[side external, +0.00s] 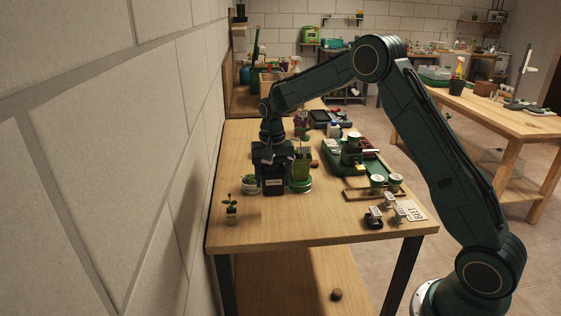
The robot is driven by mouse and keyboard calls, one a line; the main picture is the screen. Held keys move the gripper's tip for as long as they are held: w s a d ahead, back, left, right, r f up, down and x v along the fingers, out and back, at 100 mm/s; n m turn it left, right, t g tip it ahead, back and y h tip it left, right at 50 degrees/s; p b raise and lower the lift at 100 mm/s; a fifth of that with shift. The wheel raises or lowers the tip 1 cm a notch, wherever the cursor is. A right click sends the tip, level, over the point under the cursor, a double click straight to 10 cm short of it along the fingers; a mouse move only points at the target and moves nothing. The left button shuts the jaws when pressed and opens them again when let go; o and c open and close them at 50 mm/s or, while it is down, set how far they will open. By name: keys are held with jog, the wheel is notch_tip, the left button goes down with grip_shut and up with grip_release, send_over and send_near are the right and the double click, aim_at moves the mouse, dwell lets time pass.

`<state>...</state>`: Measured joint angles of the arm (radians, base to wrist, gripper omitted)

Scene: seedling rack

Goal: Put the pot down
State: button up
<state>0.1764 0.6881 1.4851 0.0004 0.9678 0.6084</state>
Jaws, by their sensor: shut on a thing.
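My gripper (273,160) points down over the near left part of the wooden table (330,222). It is shut on a dark, square-sided pot (273,174) with a small pale label on its front. The pot looks upright, and its base is at or close to the tabletop. I cannot tell whether it touches. The gripper hides the top of the pot.
A small potted plant (249,184) is close on the left, and a green pot (300,184) close on the right. A seedling in a small block (231,208) stands nearer the front. A green tray (347,163) lies to the right. The front middle tabletop is clear.

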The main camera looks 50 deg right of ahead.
aim_at(273, 169)
jog(key=shift+f, duration=1.5)
jog(key=shift+f, duration=0.1)
jog(key=shift+f, duration=2)
jog(key=shift+f, duration=0.1)
jog(key=o, duration=1.1)
jog(key=shift+f, duration=0.1)
notch_tip(273, 169, up, 12)
jog(key=shift+f, duration=0.2)
jog(key=shift+r, duration=0.4)
